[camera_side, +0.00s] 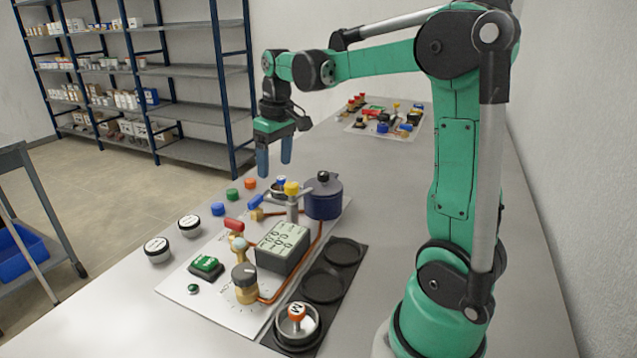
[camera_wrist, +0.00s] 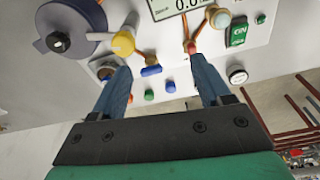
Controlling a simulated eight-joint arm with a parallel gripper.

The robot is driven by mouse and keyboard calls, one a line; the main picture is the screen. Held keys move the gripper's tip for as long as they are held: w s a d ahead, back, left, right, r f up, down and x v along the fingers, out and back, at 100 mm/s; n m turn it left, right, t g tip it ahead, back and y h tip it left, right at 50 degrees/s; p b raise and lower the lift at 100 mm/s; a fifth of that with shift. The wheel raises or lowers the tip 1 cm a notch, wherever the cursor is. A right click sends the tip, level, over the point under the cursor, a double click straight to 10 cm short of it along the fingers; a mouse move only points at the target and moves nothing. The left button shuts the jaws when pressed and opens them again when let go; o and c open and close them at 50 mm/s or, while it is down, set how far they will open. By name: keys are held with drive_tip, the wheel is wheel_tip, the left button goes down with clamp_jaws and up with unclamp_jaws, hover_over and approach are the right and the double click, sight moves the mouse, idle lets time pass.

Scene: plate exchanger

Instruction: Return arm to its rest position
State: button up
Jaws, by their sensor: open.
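My gripper (camera_side: 273,162) hangs above the far end of the white panel, with its two blue fingers pointing down. The fingers are apart and nothing is between them. In the wrist view, my gripper (camera_wrist: 163,92) also shows open, with the panel parts beyond the fingertips. The white panel (camera_side: 180,293) carries a yellow-topped valve (camera_side: 292,188), a red-handled valve (camera_side: 234,225), a grey display box (camera_side: 283,246), a green switch (camera_side: 206,265) and a brass knob (camera_side: 245,280). A dark blue pot (camera_side: 323,199) stands at the panel's far right corner.
A black holder strip (camera_side: 318,312) with round recesses lies right of the panel; a silver cup (camera_side: 297,322) with a red-topped piece sits in its near recess. Black-and-white round pieces (camera_side: 157,249) and coloured caps (camera_side: 232,195) lie left. Another panel (camera_side: 362,128) lies farther back. Shelves (camera_side: 190,70) stand behind.

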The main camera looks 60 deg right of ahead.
drive_tip(key=s+a+f+t, duration=0.1)
drive_tip(key=s+a+t, duration=0.1)
drive_tip(key=a, duration=0.6)
drive_tip(key=s+a+f+n+t, duration=0.1)
drive_tip(key=s+a+f+t, duration=0.1)
drive_tip(key=a, duration=0.6)
drive_tip(key=shift+s+n+t, duration=0.3)
drive_tip(key=shift+s+t, duration=0.5)
drive_tip(key=shift+s, duration=0.1)
